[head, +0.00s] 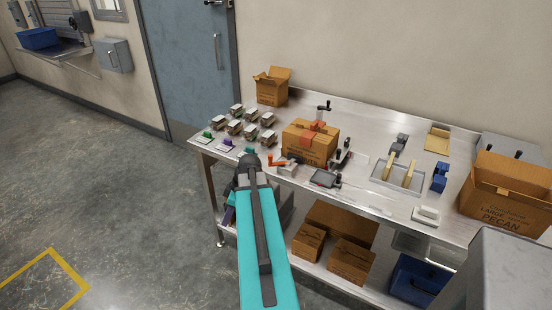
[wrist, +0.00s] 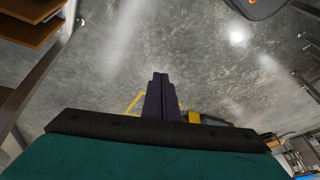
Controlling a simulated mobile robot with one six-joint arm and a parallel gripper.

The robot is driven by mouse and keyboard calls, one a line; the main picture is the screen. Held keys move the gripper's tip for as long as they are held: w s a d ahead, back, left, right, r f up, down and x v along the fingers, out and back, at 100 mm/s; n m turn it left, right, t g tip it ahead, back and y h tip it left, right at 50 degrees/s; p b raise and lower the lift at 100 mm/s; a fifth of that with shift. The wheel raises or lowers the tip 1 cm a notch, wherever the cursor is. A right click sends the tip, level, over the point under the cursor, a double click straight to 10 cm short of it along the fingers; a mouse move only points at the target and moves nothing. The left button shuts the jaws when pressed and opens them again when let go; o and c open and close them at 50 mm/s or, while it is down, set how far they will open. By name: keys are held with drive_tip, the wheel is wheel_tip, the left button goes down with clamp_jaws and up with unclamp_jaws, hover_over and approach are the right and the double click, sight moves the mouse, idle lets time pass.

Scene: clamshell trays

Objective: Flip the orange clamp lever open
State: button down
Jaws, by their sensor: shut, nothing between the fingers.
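An orange lever (head: 277,162) shows in the head view near the front edge of the steel table, left of a small grey metal block (head: 289,169). It looks low and roughly flat, but it is too small to tell its exact angle. My arm passes close in front of it. In the wrist view my gripper (wrist: 160,78) is shut and empty, its dark fingers together over bare floor, away from the lever. In the head view the gripper is mostly hidden behind my arm. The lever is not visible in the wrist view.
A cardboard box with orange-red tape (head: 308,150) stands behind the lever. Several small clamshell trays (head: 235,127) lie to its left. A dark flat device (head: 325,179) sits to its right. The table (head: 375,205) has a lower shelf with boxes. Floor at left is clear.

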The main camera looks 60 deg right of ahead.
drive_tip(key=s+d+r+n+t+h, duration=0.1)
drive_tip(key=s+d+r+n+t, duration=0.1)
drive_tip(key=s+d+r, duration=0.6)
drive_tip(key=s+d+r+n+t+h, duration=0.2)
drive_tip(key=s+d+r, duration=0.6)
drive_tip(key=d+r, duration=0.4)
wheel_tip(320, 180, up, 4)
drive_tip(key=shift+s+f+h, duration=0.1)
drive_tip(key=shift+s+h, duration=0.05)
drive_tip(key=shift+h, duration=0.15)
drive_tip(key=shift+f, duration=0.1)
drive_tip(key=w+d+f+p, duration=0.3)
drive_tip(key=w+f+p, duration=0.1)
drive_tip(key=w+f, duration=0.4)
drive_tip(key=shift+w, duration=0.5)
drive_tip(key=shift+a, duration=0.1)
